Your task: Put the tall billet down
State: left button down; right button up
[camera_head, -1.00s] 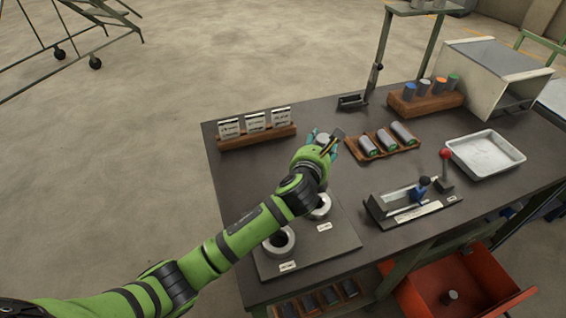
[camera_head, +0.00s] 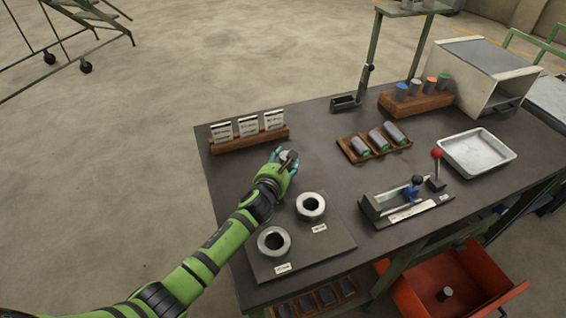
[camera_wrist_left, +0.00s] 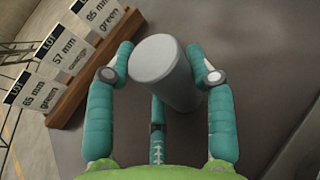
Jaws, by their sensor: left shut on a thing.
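A plain grey cylindrical billet (camera_wrist_left: 163,72) is between the teal fingers of my left gripper (camera_wrist_left: 162,82) in the left wrist view. The fingers are shut around it. In the head view the left gripper (camera_head: 285,164) is over the dark bench top (camera_head: 325,140), just in front of the card rack, with the billet's grey top (camera_head: 289,155) showing. Whether the billet touches the bench is hard to tell. My right gripper is not in view.
A wooden rack (camera_head: 250,141) with three lot cards stands behind the gripper. Two ring gauges (camera_head: 311,206) sit on a dark plate (camera_head: 325,245) in front. A tray of three billets (camera_head: 352,153), a measuring fixture (camera_head: 400,205) and a metal tray (camera_head: 478,153) lie to the right.

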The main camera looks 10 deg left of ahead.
pick_arm(q)
jog(key=shift+r, duration=0.15)
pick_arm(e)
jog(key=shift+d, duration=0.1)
pick_arm(q)
jog(key=c, duration=0.7)
grip_release()
jog(key=shift+f, duration=0.2)
jog(key=shift+c, duration=0.2)
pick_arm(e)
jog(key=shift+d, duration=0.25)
pick_arm(q)
jog(key=shift+r, duration=0.1)
jog(key=shift+s+r, duration=0.1)
jog(key=shift+s, duration=0.05)
jog(key=v, duration=1.1)
jog(key=shift+s+r, duration=0.15)
jog(key=shift+s, duration=0.25)
jog(key=shift+p, duration=0.3)
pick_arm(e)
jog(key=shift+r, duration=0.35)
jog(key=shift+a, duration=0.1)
